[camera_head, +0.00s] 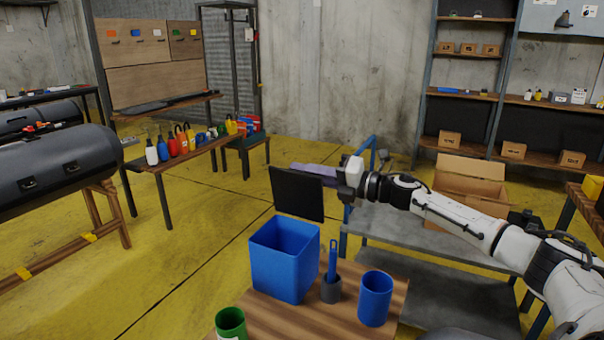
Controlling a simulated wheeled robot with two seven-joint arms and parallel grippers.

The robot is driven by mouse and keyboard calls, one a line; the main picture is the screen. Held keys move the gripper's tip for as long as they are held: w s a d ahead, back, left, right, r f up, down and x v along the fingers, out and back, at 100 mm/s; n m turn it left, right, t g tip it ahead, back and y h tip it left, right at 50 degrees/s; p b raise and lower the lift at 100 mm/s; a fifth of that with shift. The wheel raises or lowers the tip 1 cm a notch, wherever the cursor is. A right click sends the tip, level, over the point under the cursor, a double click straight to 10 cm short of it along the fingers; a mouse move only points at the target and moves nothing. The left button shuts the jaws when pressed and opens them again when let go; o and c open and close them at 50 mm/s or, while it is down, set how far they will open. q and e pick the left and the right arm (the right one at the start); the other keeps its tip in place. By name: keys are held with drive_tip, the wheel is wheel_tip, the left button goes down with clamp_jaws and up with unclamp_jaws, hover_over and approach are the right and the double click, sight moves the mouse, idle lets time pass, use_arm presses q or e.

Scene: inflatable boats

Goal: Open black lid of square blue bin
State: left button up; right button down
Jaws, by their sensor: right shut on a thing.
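The square blue bin (284,270) stands on a small wooden table, its top open and its inside showing. The black lid (297,195) is up and roughly upright above the bin's far side, with its flat face toward me. Whether the lid touches the bin's rim is hard to tell. My right gripper (341,178) comes in from the right and is shut at the lid's right upper edge; its fingertips are partly hidden. A purplish bar (313,170) shows just above the lid, and I cannot tell what it belongs to. My left gripper is out of view.
On the wooden table (262,318) are a blue cup (375,298), a grey holder (331,289) with a blue-handled tool and a green cup (231,323). A grey metal cart (440,240) stands behind at right, with an open cardboard box (468,182).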

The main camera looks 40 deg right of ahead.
drive_tip(key=shift+d, duration=0.1)
drive_tip(key=c, duration=1.8)
unclamp_jaws()
drive_tip(key=shift+w+f, duration=0.1)
drive_tip(key=shift+f, duration=0.05)
drive_tip(key=shift+c, duration=0.2)
drive_tip(key=shift+b+v, duration=0.45)
drive_tip(key=shift+v, duration=0.75)
drive_tip(key=p+v, duration=0.1)
drive_tip(key=v, duration=0.7)
